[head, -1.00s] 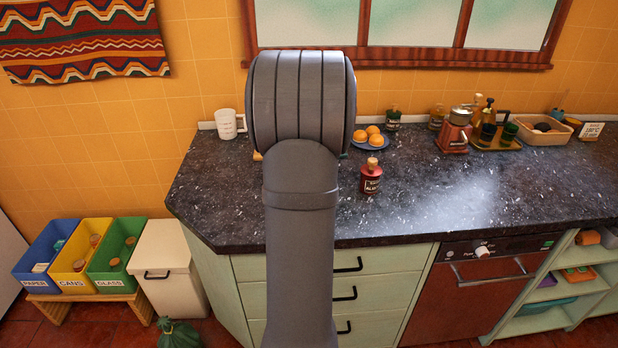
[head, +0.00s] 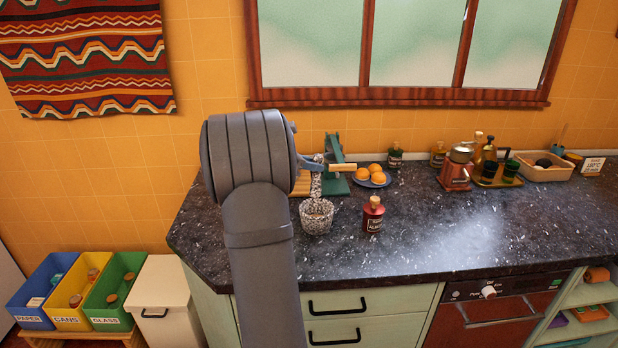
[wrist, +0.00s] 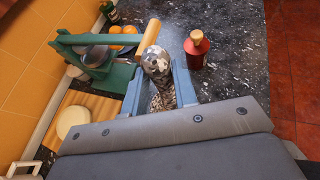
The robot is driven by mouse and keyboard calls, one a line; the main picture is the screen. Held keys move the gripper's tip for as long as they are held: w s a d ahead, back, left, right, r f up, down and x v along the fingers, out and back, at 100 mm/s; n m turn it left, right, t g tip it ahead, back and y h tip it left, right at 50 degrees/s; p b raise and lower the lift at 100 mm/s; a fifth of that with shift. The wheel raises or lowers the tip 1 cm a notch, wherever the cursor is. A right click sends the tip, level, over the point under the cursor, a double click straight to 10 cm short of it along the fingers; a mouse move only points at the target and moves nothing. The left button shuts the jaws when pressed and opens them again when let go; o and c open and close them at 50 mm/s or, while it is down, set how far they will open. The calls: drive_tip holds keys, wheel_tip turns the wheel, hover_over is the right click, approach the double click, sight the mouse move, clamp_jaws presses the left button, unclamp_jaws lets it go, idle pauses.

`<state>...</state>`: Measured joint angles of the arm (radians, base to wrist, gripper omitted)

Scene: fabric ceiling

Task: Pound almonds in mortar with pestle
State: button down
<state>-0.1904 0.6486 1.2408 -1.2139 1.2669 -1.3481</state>
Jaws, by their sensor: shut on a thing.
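The speckled grey mortar (head: 317,217) stands on the dark counter, near its front left part. The speckled pestle (head: 316,184) is upright above it, its lower end at the mortar's mouth; I cannot tell how deep it reaches. My gripper (head: 318,164) comes from the left and is shut on the pestle. The almonds are too small to make out inside the mortar. A red bottle (head: 373,215) with a partly readable "ALM" label stands right of the mortar, cork in.
A green press (head: 335,150) with a wooden handle (head: 343,167) stands close behind the pestle. A wooden board (wrist: 92,108) lies at the back left. A blue plate of oranges (head: 370,179) is behind the red bottle.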

sight(312, 194)
drive_tip(key=shift+w+d+r+t, duration=0.1)
drive_tip(key=shift+w+r+t, duration=0.2)
drive_tip(key=shift+w+r, duration=0.05)
drive_tip(key=shift+f, duration=3.9)
drive_tip(key=shift+f, duration=1.9)
drive_tip(key=shift+r, duration=0.15)
drive_tip(key=shift+s+r, duration=0.15)
drive_tip(key=shift+r, duration=0.7)
drive_tip(key=shift+s+r, duration=0.15)
drive_tip(key=shift+r, duration=0.65)
